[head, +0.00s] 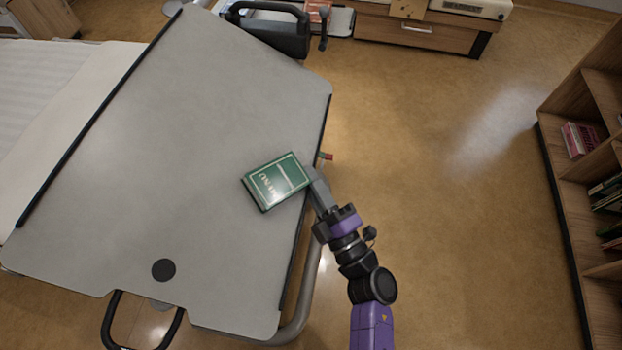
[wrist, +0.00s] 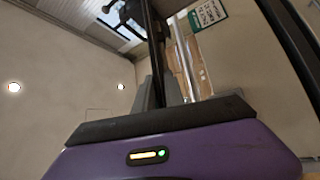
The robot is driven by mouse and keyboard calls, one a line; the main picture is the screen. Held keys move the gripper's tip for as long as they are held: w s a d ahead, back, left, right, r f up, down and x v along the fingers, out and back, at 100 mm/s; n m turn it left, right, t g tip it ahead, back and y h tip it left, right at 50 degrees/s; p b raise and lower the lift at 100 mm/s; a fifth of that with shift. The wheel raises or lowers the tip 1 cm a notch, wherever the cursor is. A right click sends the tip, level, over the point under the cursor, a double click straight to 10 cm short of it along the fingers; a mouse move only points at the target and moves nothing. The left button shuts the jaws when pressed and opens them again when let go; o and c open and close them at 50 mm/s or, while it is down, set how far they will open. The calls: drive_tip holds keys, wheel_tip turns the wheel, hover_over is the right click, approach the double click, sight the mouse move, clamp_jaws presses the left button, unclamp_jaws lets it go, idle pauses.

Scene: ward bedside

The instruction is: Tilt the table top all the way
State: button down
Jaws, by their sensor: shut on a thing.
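The table top (head: 190,150) is a wide grey panel with dark edge strips. It fills the left half of the head view; I cannot tell its exact tilt. A green book (head: 277,182) lies on it near the right edge, and a green-and-white cover also shows in the wrist view (wrist: 207,14). My gripper (head: 314,182) is at the right edge of the table top, beside the book. In the wrist view its fingers (wrist: 165,92) close on a dark edge strip (wrist: 154,45). The exact contact is partly hidden.
A bed (head: 40,85) lies at the left, beyond the table top. A dark wood shelf with books (head: 590,170) stands at the right. A bedside cabinet (head: 410,35) is at the back. The floor (head: 440,150) between table and shelf is clear.

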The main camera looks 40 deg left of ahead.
drive_tip(key=c, duration=1.6)
unclamp_jaws()
drive_tip(key=shift+o, duration=0.2)
drive_tip(key=shift+r, duration=0.1)
wheel_tip(320, 180, up, 11)
drive_tip(key=w+d+n+g+h+p, duration=0.1)
drive_tip(key=d+n+h+p, duration=0.2)
drive_tip(key=p, duration=1.4)
drive_tip(key=s+d+r+m+t+h, duration=0.1)
drive_tip(key=s+d+m+t, duration=0.1)
drive_tip(key=d, duration=0.6)
drive_tip(key=s+d+r+m+t+h+b, duration=0.1)
drive_tip(key=s+d+m+t+h, duration=0.1)
drive_tip(key=d+m, duration=0.4)
drive_tip(key=s+d+r+m+t+h+b, duration=0.1)
drive_tip(key=s+d+m+t, duration=0.3)
drive_tip(key=d, duration=0.6)
drive_tip(key=shift+m+t, duration=0.6)
drive_tip(key=shift+t, duration=0.5)
